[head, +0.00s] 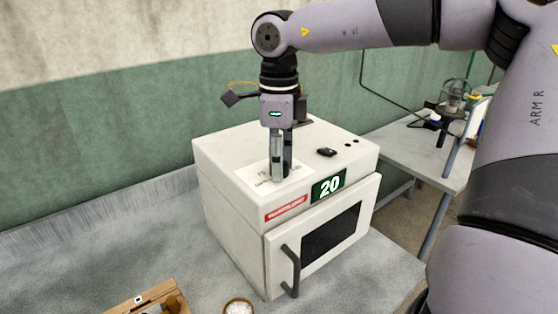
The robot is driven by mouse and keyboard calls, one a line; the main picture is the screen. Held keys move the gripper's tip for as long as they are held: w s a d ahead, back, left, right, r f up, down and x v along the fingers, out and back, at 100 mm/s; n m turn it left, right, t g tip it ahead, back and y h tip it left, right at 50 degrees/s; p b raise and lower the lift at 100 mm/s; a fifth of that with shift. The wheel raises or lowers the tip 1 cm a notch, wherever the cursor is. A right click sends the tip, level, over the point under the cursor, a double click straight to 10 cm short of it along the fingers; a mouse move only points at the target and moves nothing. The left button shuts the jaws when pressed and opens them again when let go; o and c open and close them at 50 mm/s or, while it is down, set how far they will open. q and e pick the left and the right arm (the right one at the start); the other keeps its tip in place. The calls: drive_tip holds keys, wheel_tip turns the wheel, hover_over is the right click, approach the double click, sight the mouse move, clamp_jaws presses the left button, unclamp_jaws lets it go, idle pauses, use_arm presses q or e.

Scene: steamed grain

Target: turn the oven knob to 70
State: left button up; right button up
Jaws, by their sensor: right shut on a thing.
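The white oven (236,220) stands on the grey bench, its door closed. Its green display (328,186) reads 20. A white dial plate with small print (258,180) lies on the oven's top. My right gripper (280,178) points straight down at this plate, its fingers shut on the oven knob, which they hide almost wholly. The printed numbers are too small to read surely. My left gripper is not in view.
A black switch (327,152) and small black buttons sit on the oven top, right of my gripper. A dark door handle (291,270) juts out in front. A wooden box (150,300) and a bowl of white grains (238,307) stand at the front. A side table (425,150) is at right.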

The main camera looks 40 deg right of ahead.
drive_tip(key=o, duration=1.1)
drive_tip(key=shift+o, duration=0.2)
wheel_tip(320, 180, up, 12)
idle(0.3)
